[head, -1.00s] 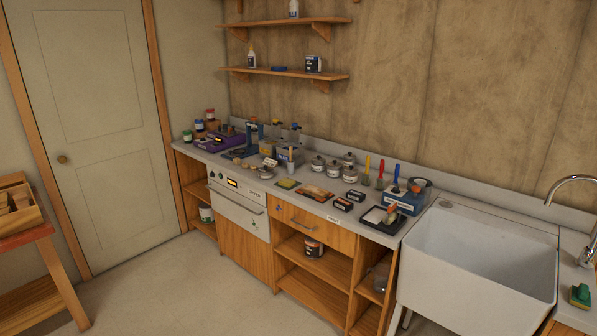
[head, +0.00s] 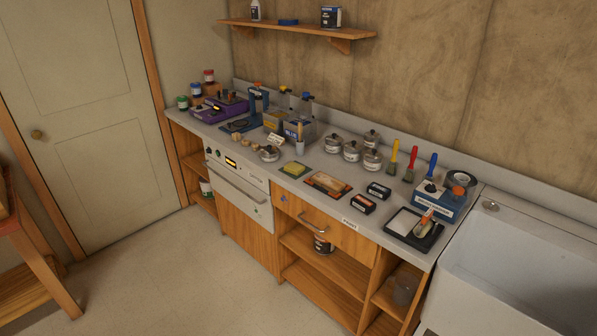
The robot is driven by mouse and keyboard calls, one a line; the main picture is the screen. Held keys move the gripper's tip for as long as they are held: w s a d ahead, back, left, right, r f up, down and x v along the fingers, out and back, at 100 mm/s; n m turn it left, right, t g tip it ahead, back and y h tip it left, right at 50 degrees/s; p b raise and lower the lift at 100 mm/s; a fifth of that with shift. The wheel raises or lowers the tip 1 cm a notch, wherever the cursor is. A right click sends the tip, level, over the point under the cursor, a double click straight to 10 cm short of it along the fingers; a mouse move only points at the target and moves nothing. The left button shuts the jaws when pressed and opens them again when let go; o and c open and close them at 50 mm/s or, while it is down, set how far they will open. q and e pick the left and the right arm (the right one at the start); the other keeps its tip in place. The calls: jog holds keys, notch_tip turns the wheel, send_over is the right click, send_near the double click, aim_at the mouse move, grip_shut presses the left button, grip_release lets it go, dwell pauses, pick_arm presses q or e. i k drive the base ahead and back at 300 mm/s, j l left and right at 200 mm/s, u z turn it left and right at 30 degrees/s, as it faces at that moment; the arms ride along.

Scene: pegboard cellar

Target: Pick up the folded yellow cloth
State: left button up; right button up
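A small folded yellow cloth (head: 294,168) lies flat on a dark green square near the front edge of the grey worktop, above the oven's right end. It is uncovered, with clear space around it. Neither of my grippers shows in the head view.
A black tray (head: 413,229) and a sink (head: 520,262) are further right. A red-topped table (head: 22,230) stands at far left; open floor lies in front.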

aim_at(294, 168)
jog(key=i+j, duration=0.25)
jog(key=i, duration=0.2)
jog(key=i+j+z, duration=0.15)
jog(key=i+j, duration=0.15)
jog(key=i, duration=0.2)
jog(key=i+j, duration=0.3)
jog(key=i+z, duration=0.05)
jog(key=i, duration=0.1)
